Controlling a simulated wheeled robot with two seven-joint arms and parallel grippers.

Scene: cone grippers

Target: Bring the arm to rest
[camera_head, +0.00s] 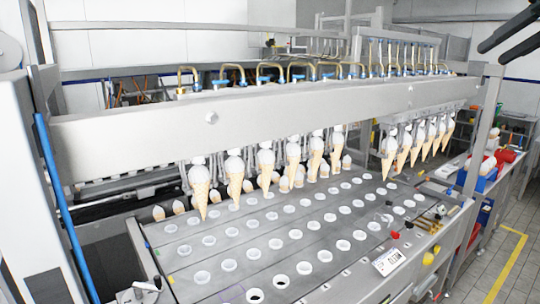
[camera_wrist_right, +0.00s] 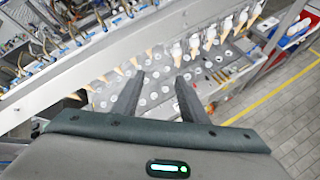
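My right gripper (camera_head: 490,57) shows at the top right corner of the head view, with two dark fingers pointing left and down. It hangs in the air, apart from the machine. In the right wrist view the same gripper (camera_wrist_right: 160,76) has its fingers spread, with nothing between them. Beyond them lies the machine's plate with round holes (camera_wrist_right: 150,103). My left gripper is in neither view.
A long machine beam (camera_head: 260,110) holds several ice cream cones (camera_head: 294,150) above a holed plate (camera_head: 180,262). Blue and red bins (camera_head: 480,183) stand at right. A yellow line (camera_head: 508,268) crosses the open floor at the right.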

